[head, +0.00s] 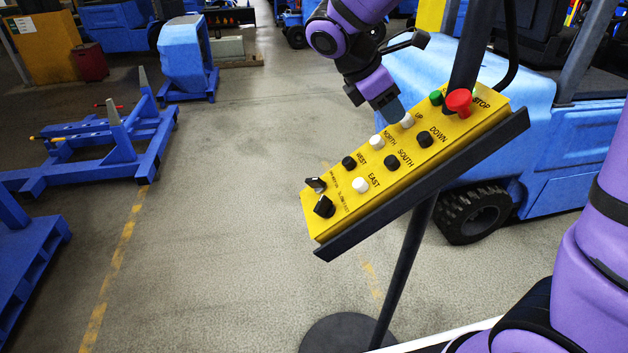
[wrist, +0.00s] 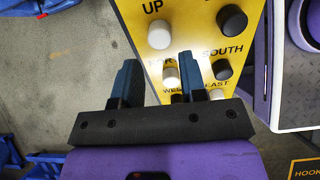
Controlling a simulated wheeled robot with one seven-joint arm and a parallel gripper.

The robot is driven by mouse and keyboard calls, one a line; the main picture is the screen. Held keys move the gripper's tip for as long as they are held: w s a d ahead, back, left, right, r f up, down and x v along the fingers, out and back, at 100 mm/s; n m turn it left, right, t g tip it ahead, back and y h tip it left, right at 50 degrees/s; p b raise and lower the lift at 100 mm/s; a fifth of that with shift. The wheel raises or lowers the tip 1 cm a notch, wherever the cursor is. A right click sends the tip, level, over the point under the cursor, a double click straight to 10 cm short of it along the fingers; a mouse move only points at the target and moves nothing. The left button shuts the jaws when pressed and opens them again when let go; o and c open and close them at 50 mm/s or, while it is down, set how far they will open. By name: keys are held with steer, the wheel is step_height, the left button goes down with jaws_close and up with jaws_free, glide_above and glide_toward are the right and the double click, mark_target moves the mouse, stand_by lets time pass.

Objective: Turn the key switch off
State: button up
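A yellow control panel (head: 345,222) is tilted on a dark stand in the head view. At its lower left end are two black rotary switches, an upper one (head: 316,184) with a pale mark and a lower one (head: 325,206). Small print lies beside them; I cannot tell surely which is the key switch or how it is set. My gripper (head: 391,112) is by the panel's upper half, near the white UP button (head: 407,120), apart from both switches. In the wrist view my gripper (wrist: 158,80) has its blue fingers apart with nothing held; the switches are not discernible there.
Several push buttons cover the panel between my gripper and the switches, with a red stop button (head: 459,101) at the upper end. A blue forklift (head: 570,140) stands close behind. Open floor (head: 220,200) lies left of the panel; blue frames (head: 100,150) stand farther left.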

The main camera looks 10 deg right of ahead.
steer(key=a+f+m, duration=0.3)
steer(key=a, duration=0.7)
steer(key=m+t+y, duration=0.1)
steer(key=m, duration=0.3)
glide_toward(314, 179)
steer(key=x, duration=1)
steer(key=shift+d+f, duration=0.1)
steer(key=shift+f, duration=0.1)
jaws_close()
